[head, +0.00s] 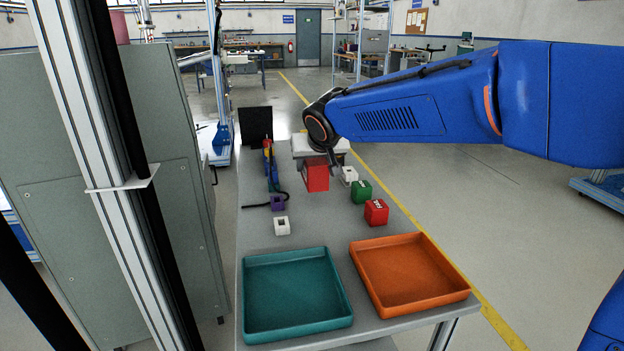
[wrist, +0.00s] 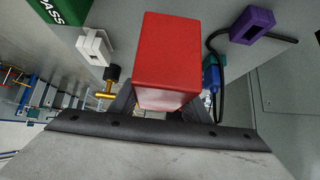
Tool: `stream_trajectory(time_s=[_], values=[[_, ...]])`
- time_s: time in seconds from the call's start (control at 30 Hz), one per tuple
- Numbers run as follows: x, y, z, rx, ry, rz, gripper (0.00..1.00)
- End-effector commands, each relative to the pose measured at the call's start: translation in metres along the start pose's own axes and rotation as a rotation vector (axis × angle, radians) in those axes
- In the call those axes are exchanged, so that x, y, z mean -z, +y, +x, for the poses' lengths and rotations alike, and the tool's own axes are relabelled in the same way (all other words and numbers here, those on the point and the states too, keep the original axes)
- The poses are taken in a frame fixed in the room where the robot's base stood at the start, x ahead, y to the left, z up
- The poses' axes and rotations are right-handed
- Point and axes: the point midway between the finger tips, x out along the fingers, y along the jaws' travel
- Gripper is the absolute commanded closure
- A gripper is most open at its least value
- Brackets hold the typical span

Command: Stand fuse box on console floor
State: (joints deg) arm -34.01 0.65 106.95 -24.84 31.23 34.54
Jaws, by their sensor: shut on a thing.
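A plain red box (head: 316,175), which I take for the fuse box, is held under my gripper (head: 318,157) at the far part of the grey bench top (head: 322,232). In the wrist view the red box (wrist: 165,60) sits between the dark fingers of my gripper (wrist: 160,108), which is shut on it. The box looks upright in the head view. I cannot tell whether its underside touches the bench. No part is clearly recognisable as the console floor.
A white block (head: 349,175), a green block (head: 361,191) and a red lettered block (head: 377,212) line the right. A purple block (head: 277,203) and a white block (head: 282,225) stand left. A teal tray (head: 340,318) and an orange tray (head: 459,293) fill the near end.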

Motion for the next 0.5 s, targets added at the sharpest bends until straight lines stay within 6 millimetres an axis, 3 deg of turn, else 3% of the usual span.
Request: stream_trajectory(time_s=[0.5], values=[[-0.029, 0.000, 0.030, 0.000, 0.000, -0.001, 0.85]])
